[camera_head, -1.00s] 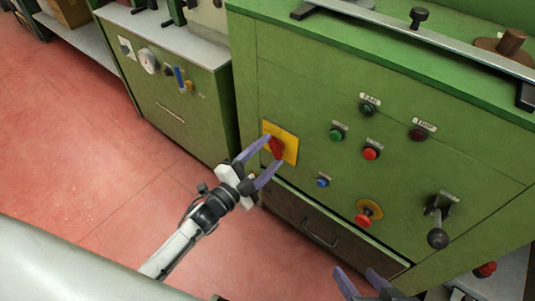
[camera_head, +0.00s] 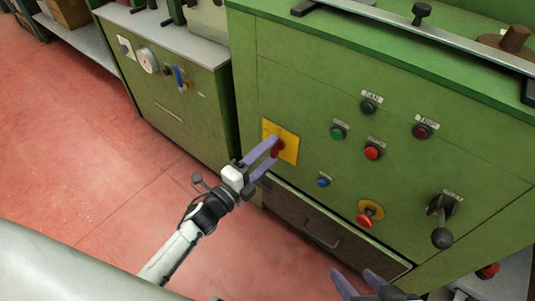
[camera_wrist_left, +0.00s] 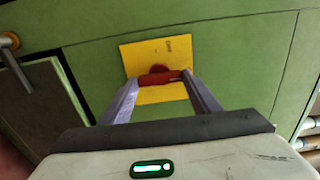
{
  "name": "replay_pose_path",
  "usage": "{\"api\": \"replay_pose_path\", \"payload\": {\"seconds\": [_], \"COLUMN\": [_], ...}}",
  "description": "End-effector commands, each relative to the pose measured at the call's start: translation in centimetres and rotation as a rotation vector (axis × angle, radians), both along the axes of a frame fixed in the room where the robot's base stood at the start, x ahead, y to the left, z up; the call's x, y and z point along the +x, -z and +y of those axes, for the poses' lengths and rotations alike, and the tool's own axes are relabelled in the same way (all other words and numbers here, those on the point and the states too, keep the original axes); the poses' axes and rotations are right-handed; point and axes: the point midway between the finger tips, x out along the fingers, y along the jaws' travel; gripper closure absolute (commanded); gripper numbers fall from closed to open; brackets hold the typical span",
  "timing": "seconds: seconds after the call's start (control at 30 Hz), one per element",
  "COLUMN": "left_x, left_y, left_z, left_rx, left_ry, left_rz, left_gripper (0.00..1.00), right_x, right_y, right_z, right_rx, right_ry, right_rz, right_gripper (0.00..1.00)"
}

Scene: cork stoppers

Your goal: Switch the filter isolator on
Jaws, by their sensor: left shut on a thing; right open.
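The isolator is a red rotary handle (camera_head: 276,147) on a yellow plate (camera_head: 290,146) on the green cabinet front. In the left wrist view the red handle (camera_wrist_left: 160,76) lies crosswise on the yellow plate (camera_wrist_left: 150,51), between my fingertips. My left gripper (camera_head: 272,150) is shut on the red handle, one finger at each end; it also shows in the left wrist view (camera_wrist_left: 160,82). The fingers partly hide the handle in the head view. My right gripper (camera_head: 358,284) is open and empty at the bottom edge, in front of the cabinet's lower part.
On the same panel are a green button (camera_head: 338,132), a red button (camera_head: 372,152), a blue button (camera_head: 323,182), a red knob on a yellow ring (camera_head: 366,217) and a black lever (camera_head: 441,235). A drawer (camera_head: 320,230) lies below. Red floor is clear at left.

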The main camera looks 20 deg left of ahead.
Motion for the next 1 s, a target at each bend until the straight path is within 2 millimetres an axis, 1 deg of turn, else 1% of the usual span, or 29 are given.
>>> {"api": "replay_pose_path", "payload": {"seconds": [0.37, 0.4, 0.47, 0.5, 0.73, 0.83, 0.93, 1.0], "left_x": [-0.1, 0.0, 0.0, 0.0, 0.0, -0.4, -1.5, -2.7], "left_y": [0.1, 0.1, 0.1, 0.1, 0.0, 0.0, 0.0, 0.0], "left_z": [0.0, 0.0, 0.0, 0.0, 0.0, 0.2, 0.6, 1.0], "left_rx": [0.009, 0.009, 0.009, 0.008, 0.007, 0.006, 0.007, 0.007], "left_ry": [0.000, 0.000, 0.000, 0.000, 0.000, 0.000, 0.000, 0.000], "left_rz": [-0.001, -0.001, -0.001, -0.001, -0.001, 0.000, 0.001, 0.003], "left_gripper": [0.66, 0.37, 0.27, 0.25, 0.25, 0.25, 0.25, 0.25], "right_x": [0.2, 0.2, 0.3, 0.3, 0.3, 0.4, 0.7, 0.8], "right_y": [-0.2, -0.2, -0.2, -0.2, -0.3, -0.5, -1.0, -1.4], "right_z": [0.0, 0.0, 0.0, 0.1, 0.0, 0.0, -0.1, -0.3], "right_rx": [0.003, 0.003, 0.004, 0.005, 0.005, 0.006, 0.008, 0.008], "right_ry": [0.002, 0.002, 0.003, 0.004, 0.006, 0.008, 0.014, 0.025], "right_rz": [-0.006, -0.007, -0.008, -0.008, -0.010, -0.012, -0.026, -0.036], "right_gripper": [0.48, 0.48, 0.48, 0.48, 0.48, 0.48, 0.48, 0.48]}}
